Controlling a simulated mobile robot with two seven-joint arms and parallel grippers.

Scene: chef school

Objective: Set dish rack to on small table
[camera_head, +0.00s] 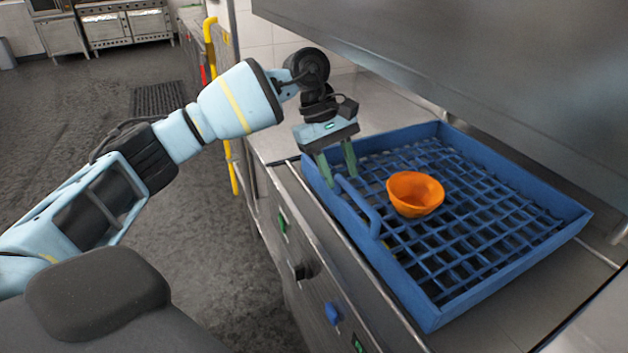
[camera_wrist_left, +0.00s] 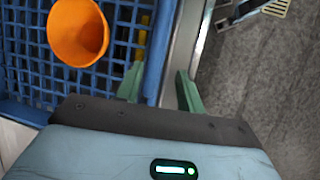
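The blue dish rack (camera_head: 510,272) lies on the steel counter under a large hood, with an orange bowl (camera_head: 414,194) standing inside on its grid. My left gripper (camera_head: 338,178) is open above the rack's near left wall, close to the blue handle (camera_head: 360,205). In the left wrist view, the fingers of my left gripper (camera_wrist_left: 160,92) are spread apart with the rack's edge wall (camera_wrist_left: 157,50) between them. The orange bowl also shows there (camera_wrist_left: 78,32). I cannot tell if the fingers touch the rack. My right gripper is in neither view.
The steel counter (camera_head: 383,98) has bare room behind the rack. The grey hood (camera_head: 480,60) hangs low over the rack's far side. Knobs line the counter front, and a yellow rail (camera_head: 211,40) stands at its left end. Open dark floor (camera_head: 220,285) lies left.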

